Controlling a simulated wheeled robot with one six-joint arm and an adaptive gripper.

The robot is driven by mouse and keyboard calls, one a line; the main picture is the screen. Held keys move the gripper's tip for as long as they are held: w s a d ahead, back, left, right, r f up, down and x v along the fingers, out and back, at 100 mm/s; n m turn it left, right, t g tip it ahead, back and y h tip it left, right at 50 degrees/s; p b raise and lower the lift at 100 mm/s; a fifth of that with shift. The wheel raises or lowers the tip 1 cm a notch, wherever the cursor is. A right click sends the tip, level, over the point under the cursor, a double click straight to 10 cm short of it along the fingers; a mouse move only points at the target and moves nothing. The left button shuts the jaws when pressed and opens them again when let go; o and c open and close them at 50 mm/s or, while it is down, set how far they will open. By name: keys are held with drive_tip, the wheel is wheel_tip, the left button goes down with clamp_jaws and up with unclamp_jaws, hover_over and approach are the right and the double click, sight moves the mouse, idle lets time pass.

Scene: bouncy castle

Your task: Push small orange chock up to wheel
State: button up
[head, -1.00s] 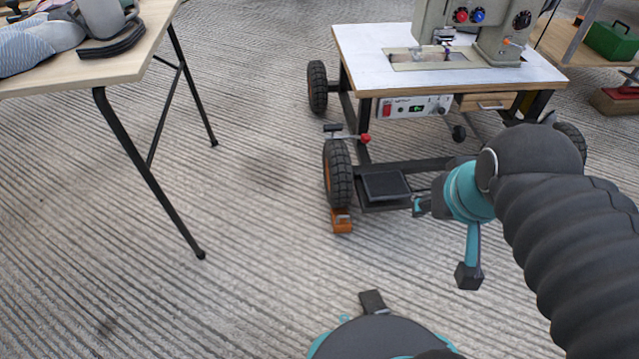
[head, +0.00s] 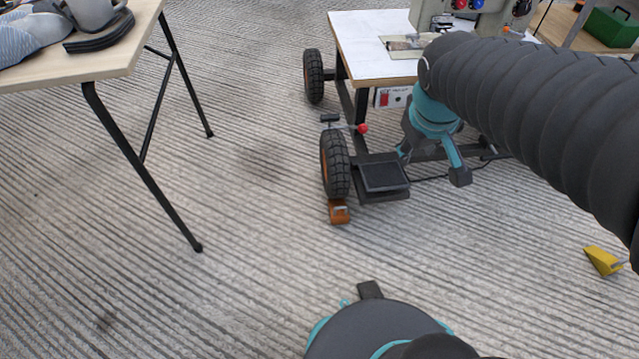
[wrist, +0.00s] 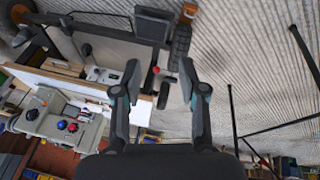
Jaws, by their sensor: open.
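The small orange chock (head: 339,211) lies on the floor at the near side of the cart's front black wheel (head: 335,165), which has an orange hub. In the head view its top edge meets the wheel's lower edge; I cannot tell whether they touch. In the wrist view the chock (wrist: 188,12) shows at the top edge, beyond the wheel (wrist: 181,48). My gripper (wrist: 160,75) is open and empty, its two fingers spread apart.
The cart (head: 362,40) carries a sewing machine, and a black pedal plate (head: 383,176) sits beside the wheel. A red-knobbed lever (head: 362,128) sticks out above the wheel. A yellow wedge (head: 602,260) lies at right. A wooden table (head: 120,55) stands left; the floor between is clear.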

drive_tip(key=w+a+f+n+g+h, duration=0.1)
drive_tip(key=w+a+f+n, duration=0.4)
drive_tip(key=w+f, duration=0.4)
drive_tip(key=w+a+f+n+g+h, duration=0.1)
drive_tip(key=w+a+f+n, duration=0.3)
drive_tip(key=w+f, duration=0.4)
drive_tip(key=w+a+f+n, duration=0.1)
drive_tip(key=a+f+n, duration=0.3)
drive_tip(key=f, duration=0.8)
drive_tip(key=w+a+f+n+h+p, duration=0.1)
drive_tip(key=a+f+n, duration=0.3)
drive_tip(key=f, duration=0.8)
drive_tip(key=shift+w+a+f+g+h, duration=0.15)
drive_tip(key=shift+w+a+g+h, duration=0.15)
drive_tip(key=shift+w+a, duration=0.35)
drive_tip(key=shift+f, duration=0.1)
drive_tip(key=b+x, duration=0.1)
drive_tip(key=x, duration=1.2)
drive_tip(key=shift+f, duration=0.3)
